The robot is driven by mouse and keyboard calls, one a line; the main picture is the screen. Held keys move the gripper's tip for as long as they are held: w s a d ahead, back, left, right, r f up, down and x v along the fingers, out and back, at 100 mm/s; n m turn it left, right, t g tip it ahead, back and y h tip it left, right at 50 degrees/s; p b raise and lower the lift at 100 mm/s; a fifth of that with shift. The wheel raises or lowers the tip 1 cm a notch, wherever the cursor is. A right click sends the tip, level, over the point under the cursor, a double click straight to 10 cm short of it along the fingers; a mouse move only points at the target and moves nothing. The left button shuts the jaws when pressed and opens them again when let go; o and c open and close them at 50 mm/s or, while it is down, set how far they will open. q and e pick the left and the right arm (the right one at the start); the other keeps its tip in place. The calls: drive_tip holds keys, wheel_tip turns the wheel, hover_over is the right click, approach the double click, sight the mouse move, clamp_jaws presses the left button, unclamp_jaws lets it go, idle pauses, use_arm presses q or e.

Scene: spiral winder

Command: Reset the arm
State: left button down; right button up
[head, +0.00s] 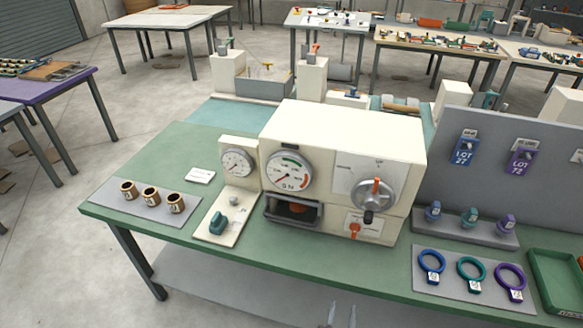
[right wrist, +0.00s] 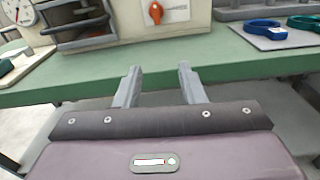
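My right gripper (head: 342,312) shows at the bottom edge of the head view, in front of the green bench. In the right wrist view its two fingers (right wrist: 159,82) stand apart with nothing between them, short of the bench's front edge. The cream winder machine (head: 330,135) stands on the bench, with a round gauge and a crank with a dark knob (head: 370,207) on its front. My left gripper is not in view.
The green bench (head: 100,208) carries three brass cups (head: 150,195) at the left and a plate with a teal clamp (head: 217,222). At the right are blue, teal and purple rings (head: 471,273), small colored pieces (head: 470,222) and a green tray (head: 565,290). The bench's front strip is mostly clear.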

drive_tip(key=s+d+f+m+g+y+b, duration=0.1)
drive_tip(key=s+d+f+m+g+b, duration=0.2)
drive_tip(key=f, duration=0.6)
drive_tip(key=s+d+f+m+g+b, duration=0.2)
drive_tip(key=s+f+m, duration=0.3)
drive_tip(key=f, duration=0.4)
drive_tip(key=s+d+f+m+g+y+b, duration=0.1)
drive_tip(key=s+d+f+m+g+b, duration=0.15)
drive_tip(key=f+m, duration=0.45)
drive_tip(key=s+d+f+m+g+y+b, duration=0.2)
drive_tip(key=s+f+m+g+b, duration=0.3)
drive_tip(key=s+f+m, duration=0.9)
drive_tip(key=s+f+g, duration=0.3)
drive_tip(key=s+f, duration=0.2)
drive_tip(key=s, duration=0.3)
drive_tip(key=shift+s+d+m+y+b, duration=0.25)
drive_tip(key=shift+d+m+y+b, duration=0.05)
drive_tip(key=shift+y+b, duration=0.1)
drive_tip(key=shift+g, duration=0.25)
